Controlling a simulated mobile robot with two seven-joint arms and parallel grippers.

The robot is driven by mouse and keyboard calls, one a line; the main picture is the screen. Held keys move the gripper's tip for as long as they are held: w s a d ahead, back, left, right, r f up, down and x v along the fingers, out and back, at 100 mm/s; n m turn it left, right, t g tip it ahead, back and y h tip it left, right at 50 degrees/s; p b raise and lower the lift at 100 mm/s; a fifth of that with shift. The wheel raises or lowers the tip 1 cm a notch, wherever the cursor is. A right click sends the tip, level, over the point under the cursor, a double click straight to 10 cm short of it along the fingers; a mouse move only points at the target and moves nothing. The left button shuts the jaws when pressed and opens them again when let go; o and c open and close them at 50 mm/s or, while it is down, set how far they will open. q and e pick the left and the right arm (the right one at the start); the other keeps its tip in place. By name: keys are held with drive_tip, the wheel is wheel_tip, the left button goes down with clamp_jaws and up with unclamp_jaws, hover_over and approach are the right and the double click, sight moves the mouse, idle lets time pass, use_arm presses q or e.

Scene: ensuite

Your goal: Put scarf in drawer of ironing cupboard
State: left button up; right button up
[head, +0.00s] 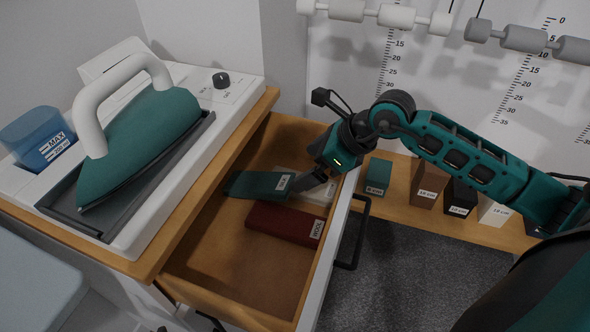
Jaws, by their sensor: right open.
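The drawer (210,275) of the wooden-topped ironing cupboard (150,262) is pulled open. Inside lie a folded teal cloth with a white label (252,184), a folded dark red cloth with a label (280,222) and a pale cloth (318,196) partly hidden under my gripper. I cannot tell for certain which cloth is the scarf. My right gripper (305,184) reaches over the drawer's right wall, open, with its fingers at the right end of the teal cloth. Whether the fingers touch a cloth is unclear. My left gripper is not in view.
A teal iron (150,135) rests in its station on the cupboard top, beside a blue water tank (40,135). A black handle (357,235) juts from the drawer front. Several labelled blocks (428,185) stand on a wooden shelf at right. The drawer's near part is bare.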

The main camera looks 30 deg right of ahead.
drive_tip(key=v, duration=0.5)
drive_tip(key=shift+s+d+r, duration=0.15)
drive_tip(key=shift+s+r, duration=0.05)
drive_tip(key=shift+r, duration=0.05)
idle(0.3)
